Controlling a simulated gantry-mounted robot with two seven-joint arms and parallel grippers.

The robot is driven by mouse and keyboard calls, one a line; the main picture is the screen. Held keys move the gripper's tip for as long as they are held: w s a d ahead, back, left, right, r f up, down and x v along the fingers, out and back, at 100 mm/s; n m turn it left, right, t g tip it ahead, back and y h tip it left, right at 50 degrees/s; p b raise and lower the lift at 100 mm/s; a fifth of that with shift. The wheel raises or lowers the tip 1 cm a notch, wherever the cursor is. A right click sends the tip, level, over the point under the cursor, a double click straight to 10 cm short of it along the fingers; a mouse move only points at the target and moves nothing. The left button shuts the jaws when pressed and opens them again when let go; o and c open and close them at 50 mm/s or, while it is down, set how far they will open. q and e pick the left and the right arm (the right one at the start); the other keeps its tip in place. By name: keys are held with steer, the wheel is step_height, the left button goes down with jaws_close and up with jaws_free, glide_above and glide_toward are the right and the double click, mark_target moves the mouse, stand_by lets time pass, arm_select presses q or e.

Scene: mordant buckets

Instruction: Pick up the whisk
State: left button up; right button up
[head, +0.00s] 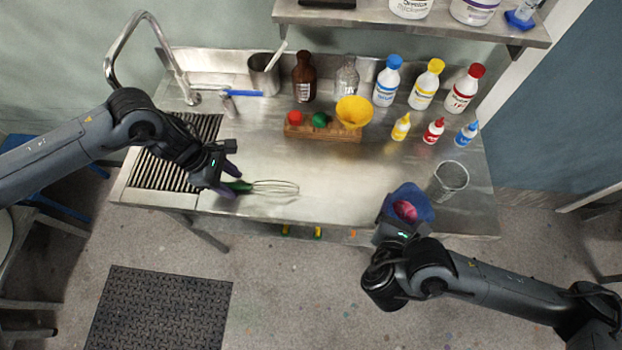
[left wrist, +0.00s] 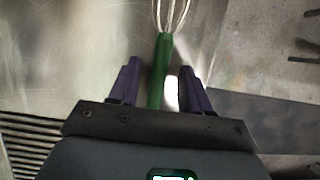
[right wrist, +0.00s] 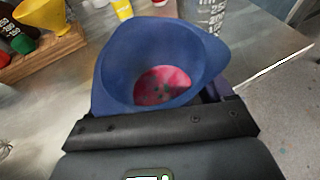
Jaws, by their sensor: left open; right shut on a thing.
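The whisk (head: 275,188) has a green handle and wire loops, and lies on the steel table near its front edge, loops pointing right. My left gripper (head: 229,180) is open around the handle's left end. In the left wrist view the green handle (left wrist: 161,70) lies between the two purple fingers of my left gripper (left wrist: 158,85), with gaps on both sides. My right gripper (head: 393,225) is shut on a blue jug (head: 420,204) with red stuff inside, at the table's front right. In the right wrist view the blue jug (right wrist: 112,70) hides most of the fingers.
A clear beaker (head: 449,180) stands right of the blue jug. A wooden block (head: 345,134) with a yellow funnel (head: 353,111) is behind the whisk. Small bottles and larger bottles stand at the back right. A ribbed drainboard (head: 163,172) lies under my left arm. The table's middle is clear.

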arm_select(q)
steer(key=shift+f, duration=0.2)
steer(key=shift+f, duration=0.15)
stand_by(0.4)
jaws_close()
